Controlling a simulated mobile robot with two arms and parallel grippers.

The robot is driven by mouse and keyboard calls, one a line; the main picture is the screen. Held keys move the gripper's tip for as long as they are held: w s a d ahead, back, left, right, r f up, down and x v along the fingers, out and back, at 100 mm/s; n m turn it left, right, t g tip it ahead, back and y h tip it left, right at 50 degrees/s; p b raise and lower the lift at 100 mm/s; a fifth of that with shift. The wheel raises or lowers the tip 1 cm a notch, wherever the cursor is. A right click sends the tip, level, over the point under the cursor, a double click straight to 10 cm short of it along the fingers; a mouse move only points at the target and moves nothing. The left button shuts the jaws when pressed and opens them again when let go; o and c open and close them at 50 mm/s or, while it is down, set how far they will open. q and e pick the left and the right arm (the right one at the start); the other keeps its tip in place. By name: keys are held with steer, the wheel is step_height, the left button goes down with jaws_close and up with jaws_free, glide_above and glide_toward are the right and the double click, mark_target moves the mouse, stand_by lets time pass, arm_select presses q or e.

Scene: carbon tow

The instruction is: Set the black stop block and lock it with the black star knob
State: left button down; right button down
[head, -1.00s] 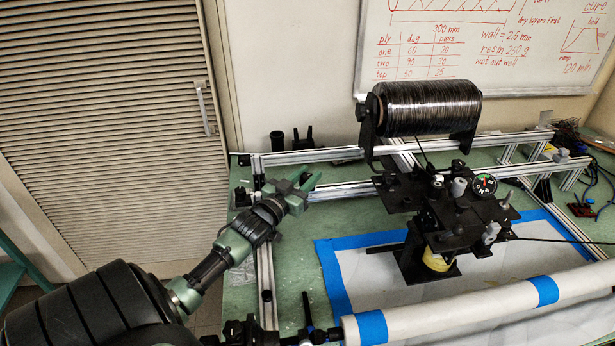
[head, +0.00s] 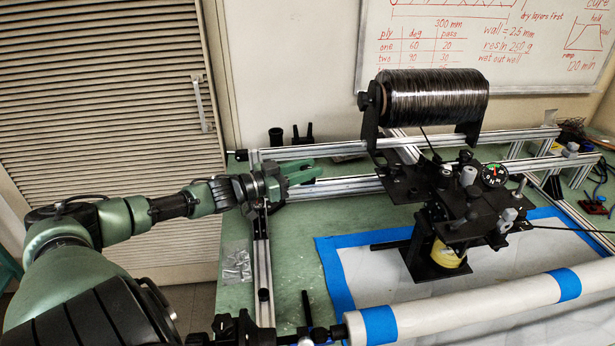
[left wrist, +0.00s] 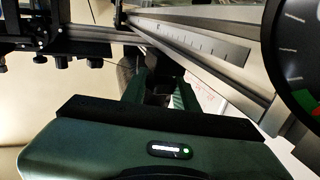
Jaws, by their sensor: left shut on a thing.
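My left gripper (head: 298,175) is at the left end of the aluminium frame, over the corner of the rails, with its fingers pointing right. In the left wrist view its green fingers close around a small black part (left wrist: 160,86). I cannot tell whether this part is the stop block or the star knob. A rail with a ruler scale (left wrist: 205,42) runs close beyond it in that view. In the head view the gripper hides the held part. A small black fitting (head: 264,295) sits on the left side rail. My right gripper is not in view.
A black carriage (head: 465,215) with a round dial (head: 494,175) stands to the right, below a spool of carbon tow (head: 432,97). A white tube (head: 480,305) with blue bands crosses the front. Black cups (head: 276,137) stand behind the frame. Green table lies bare at centre left.

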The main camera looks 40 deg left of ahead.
arm_select(q)
steer(key=shift+h, duration=0.3)
steer(key=c, duration=1.1)
jaws_free()
step_height(320, 180, up, 10)
steer(key=p, duration=0.3)
steer(key=shift+f, duration=0.2)
step_height(320, 180, up, 9)
steer(key=p, duration=0.7)
glide_above(308, 167)
steer(key=shift+s+r, duration=0.1)
steer(key=shift+r, duration=0.65)
